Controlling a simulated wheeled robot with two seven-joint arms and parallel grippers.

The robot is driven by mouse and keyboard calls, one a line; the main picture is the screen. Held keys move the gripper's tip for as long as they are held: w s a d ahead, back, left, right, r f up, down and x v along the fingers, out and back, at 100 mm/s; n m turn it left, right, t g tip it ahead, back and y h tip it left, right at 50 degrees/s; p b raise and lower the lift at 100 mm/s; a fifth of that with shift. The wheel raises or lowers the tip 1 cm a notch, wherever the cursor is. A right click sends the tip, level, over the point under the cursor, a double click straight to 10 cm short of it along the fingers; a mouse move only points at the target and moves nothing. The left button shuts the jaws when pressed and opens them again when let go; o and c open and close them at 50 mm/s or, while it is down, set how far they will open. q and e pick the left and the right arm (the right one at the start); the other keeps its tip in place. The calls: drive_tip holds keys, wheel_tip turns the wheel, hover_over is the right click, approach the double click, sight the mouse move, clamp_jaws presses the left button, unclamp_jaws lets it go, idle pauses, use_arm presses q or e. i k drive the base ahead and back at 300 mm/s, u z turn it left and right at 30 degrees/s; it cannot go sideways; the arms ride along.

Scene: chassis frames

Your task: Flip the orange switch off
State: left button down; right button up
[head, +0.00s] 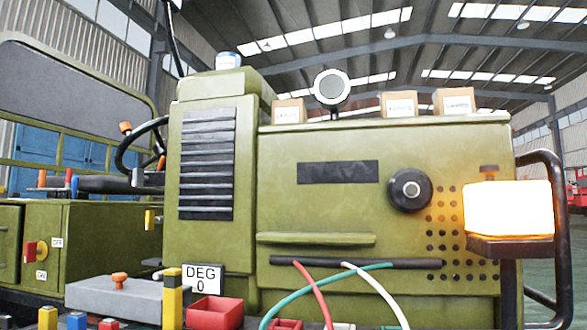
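Several orange parts show, and I cannot tell which one is the orange switch. An orange mushroom-shaped knob (120,279) stands on a grey box (105,297) at the lower left. A small orange-brown piece (489,171) sits on top of a brightly lit lamp (508,208) at the right. A red knob on a yellow plate (30,251) is on the green cabinet at the left, between small white labels (57,242) whose text is hard to read. Neither of my grippers is in view.
A green machine body (330,220) fills the middle, with a black dial (410,189) on its front. A sign reading DEG 0 (202,278) stands near a red bin (214,313). Green, red and white cables (376,288) hang in front. A black rail (556,220) curves beside the lamp.

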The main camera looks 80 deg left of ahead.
sight(163, 160)
drive_tip(key=k, duration=1)
drive_tip(key=u, duration=1.8)
